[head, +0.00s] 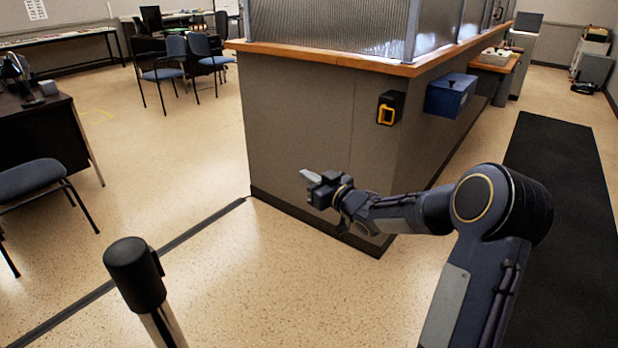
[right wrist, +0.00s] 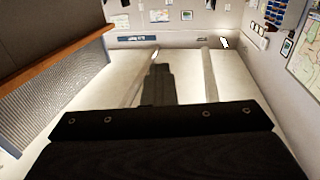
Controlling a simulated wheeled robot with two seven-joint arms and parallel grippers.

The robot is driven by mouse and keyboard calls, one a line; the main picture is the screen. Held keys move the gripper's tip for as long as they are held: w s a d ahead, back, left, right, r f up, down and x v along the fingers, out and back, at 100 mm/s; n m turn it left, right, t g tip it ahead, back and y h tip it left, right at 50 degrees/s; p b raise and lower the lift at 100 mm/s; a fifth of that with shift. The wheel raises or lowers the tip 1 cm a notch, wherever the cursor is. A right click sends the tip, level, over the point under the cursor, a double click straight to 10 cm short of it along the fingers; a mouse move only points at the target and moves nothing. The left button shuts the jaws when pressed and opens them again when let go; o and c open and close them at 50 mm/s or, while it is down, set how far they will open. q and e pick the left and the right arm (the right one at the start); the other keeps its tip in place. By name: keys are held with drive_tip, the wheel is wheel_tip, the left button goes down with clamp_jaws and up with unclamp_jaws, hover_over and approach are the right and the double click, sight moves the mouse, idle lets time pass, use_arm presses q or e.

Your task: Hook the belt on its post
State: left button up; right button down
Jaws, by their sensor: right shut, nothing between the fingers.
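The post (head: 135,270) stands at the lower left of the head view, upright, with a black cylindrical head on a shiny metal pole. A black wall unit with a yellow loop-shaped piece (head: 386,114) is fixed to the grey partition; it looks like the belt's holder and end, and no belt strap shows stretched out. My right gripper (head: 310,176) is shut and empty, in the air in front of the partition, between the post and the wall unit and apart from both. Its dark fingers (right wrist: 157,82) also show in the right wrist view. My left gripper is out of view.
The grey partition (head: 300,130) with a wooden ledge fills the middle. A blue box (head: 450,95) hangs on its right side. A black mat (head: 560,200) lies along the right. Chairs (head: 40,180) and a dark desk stand left. The floor between post and partition is clear.

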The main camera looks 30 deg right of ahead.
idle(0.4)
drive_tip(key=c, duration=1.6)
unclamp_jaws()
drive_tip(key=shift+c, duration=0.2)
drive_tip(key=s+d, duration=0.1)
drive_tip(key=s, duration=0.6)
drive_tip(key=shift+s+d, duration=0.3)
drive_tip(key=shift+s, duration=0.05)
